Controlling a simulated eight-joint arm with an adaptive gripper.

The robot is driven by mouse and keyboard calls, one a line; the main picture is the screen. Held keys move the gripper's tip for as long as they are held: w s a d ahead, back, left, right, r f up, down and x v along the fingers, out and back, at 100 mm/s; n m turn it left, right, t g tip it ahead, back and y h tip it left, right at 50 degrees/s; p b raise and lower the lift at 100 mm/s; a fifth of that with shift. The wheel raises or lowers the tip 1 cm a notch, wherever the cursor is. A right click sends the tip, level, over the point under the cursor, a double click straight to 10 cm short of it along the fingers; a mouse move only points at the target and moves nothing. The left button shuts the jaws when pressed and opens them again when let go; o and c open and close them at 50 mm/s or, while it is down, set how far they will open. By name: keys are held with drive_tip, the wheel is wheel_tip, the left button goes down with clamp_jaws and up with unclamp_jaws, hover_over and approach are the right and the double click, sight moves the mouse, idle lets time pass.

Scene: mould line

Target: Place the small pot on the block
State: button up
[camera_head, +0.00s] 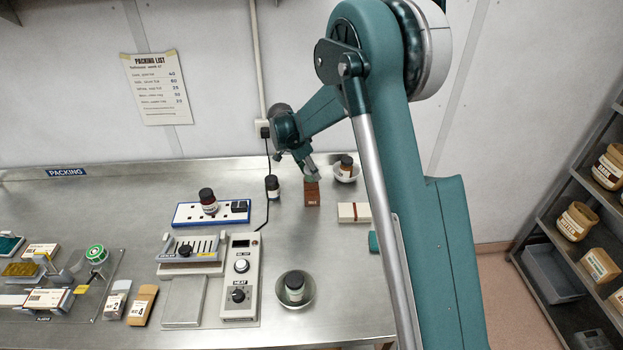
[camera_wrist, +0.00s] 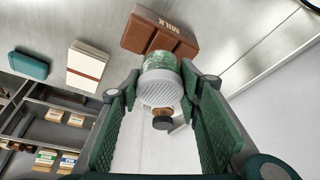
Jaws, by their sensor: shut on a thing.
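The small pot (camera_wrist: 160,66), green with a pale ribbed end, sits between the fingertips of my gripper (camera_wrist: 157,86) in the wrist view. My gripper is shut on it. The brown block (camera_wrist: 150,38), lettered "MILK", lies right beyond the pot, which overlaps its edge in that view. In the head view my gripper (camera_head: 311,172) is directly over the block (camera_head: 312,197), which stands at the back of the steel bench. The pot is small and partly hidden there by the fingers. I cannot tell whether it touches the block.
A socket strip (camera_head: 185,213) and heater (camera_head: 240,285) are further left.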

sight(312, 178)
drive_tip(key=shift+f, duration=1.85)
drive_tip(key=shift+f, duration=0.2)
drive_tip(key=o, duration=0.9)
drive_tip(key=shift+r, duration=0.2)
drive_tip(key=shift+v, duration=6)
drive_tip(key=shift+s+r, duration=0.1)
